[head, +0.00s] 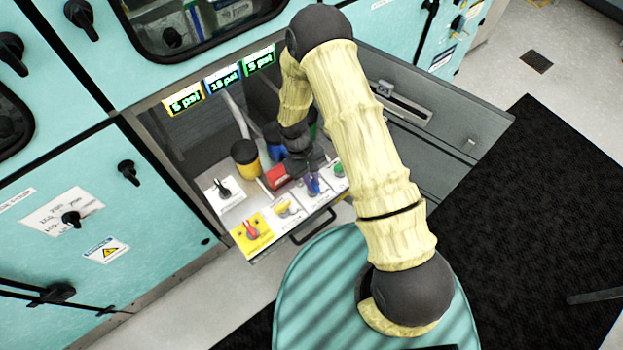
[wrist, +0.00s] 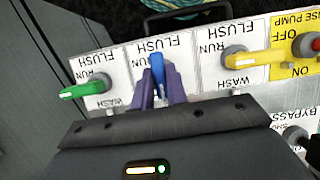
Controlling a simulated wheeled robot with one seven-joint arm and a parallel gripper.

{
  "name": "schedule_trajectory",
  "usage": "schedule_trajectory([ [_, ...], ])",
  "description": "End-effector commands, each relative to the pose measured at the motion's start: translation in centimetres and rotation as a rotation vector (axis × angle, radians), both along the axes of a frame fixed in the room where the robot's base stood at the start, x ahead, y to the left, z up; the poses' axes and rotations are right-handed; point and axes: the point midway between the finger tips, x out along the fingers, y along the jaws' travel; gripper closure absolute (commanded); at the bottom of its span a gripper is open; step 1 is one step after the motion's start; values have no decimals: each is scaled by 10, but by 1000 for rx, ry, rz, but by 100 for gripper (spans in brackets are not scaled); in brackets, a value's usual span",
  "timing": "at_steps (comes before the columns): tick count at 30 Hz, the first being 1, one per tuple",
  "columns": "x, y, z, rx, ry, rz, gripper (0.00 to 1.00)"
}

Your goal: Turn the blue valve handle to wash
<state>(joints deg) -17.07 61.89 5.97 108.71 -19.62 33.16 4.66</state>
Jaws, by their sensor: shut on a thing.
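The blue valve handle (wrist: 158,70) is on a white panel between the green and yellow valves. My gripper (wrist: 164,92) has its two purple fingers shut on the handle, one on each side. In the head view my gripper (head: 312,186) reaches down to the blue handle, which is mostly covered.
The green handle (wrist: 82,91) is close on the left in the wrist view, and the yellow handle (wrist: 255,58) on the right. A red-handled valve (head: 250,229) sits on a yellow panel. A red box (head: 277,177) and a yellow-black canister (head: 246,158) stand behind the panels.

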Motion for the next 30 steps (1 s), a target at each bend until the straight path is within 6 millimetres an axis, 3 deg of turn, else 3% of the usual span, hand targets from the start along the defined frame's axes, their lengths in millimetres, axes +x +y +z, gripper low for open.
schedule_trajectory([
  [1, 1, 0, 1, 2, -2, 3, 82],
  [4, 1, 0, 1, 1, -2, 2, 64],
  [17, 4, 2, 7, 1, -3, -1, 64],
  [30, 30, 18, 79, 3, -5, -2, 64],
])
